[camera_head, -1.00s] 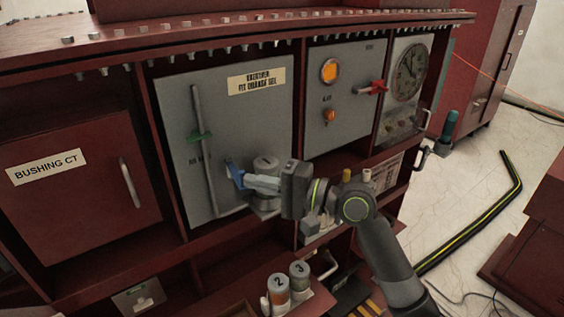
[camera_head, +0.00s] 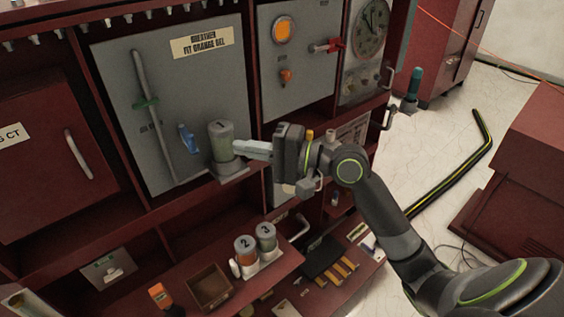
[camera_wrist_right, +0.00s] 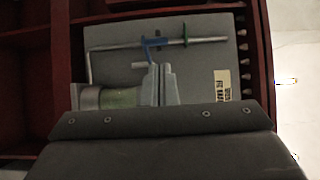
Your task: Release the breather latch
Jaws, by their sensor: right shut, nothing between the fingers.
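The breather panel (camera_head: 165,95) is grey, with a label reading "BREATHER FIT ORANGE GEL". A blue latch lever (camera_head: 188,138) stands on its lower part, left of a grey-capped greenish canister marked 1 (camera_head: 221,148). In the right wrist view the blue lever (camera_wrist_right: 152,46) is beyond the fingertips, near the pipe, and the canister (camera_wrist_right: 118,98) is left of the fingers. My right gripper (camera_head: 238,147) is shut and empty, its tips close to the canister's right side; I cannot tell if they touch it. The lever is apart from the fingers. My left gripper is out of view.
A pipe with a green handle (camera_head: 146,103) runs down the panel. Canisters 2 (camera_head: 245,252) and 3 (camera_head: 265,237) stand on the lower shelf beside an open brown box (camera_head: 209,288). A panel with an orange lamp (camera_head: 282,32) and red handle (camera_head: 329,46) is to the right.

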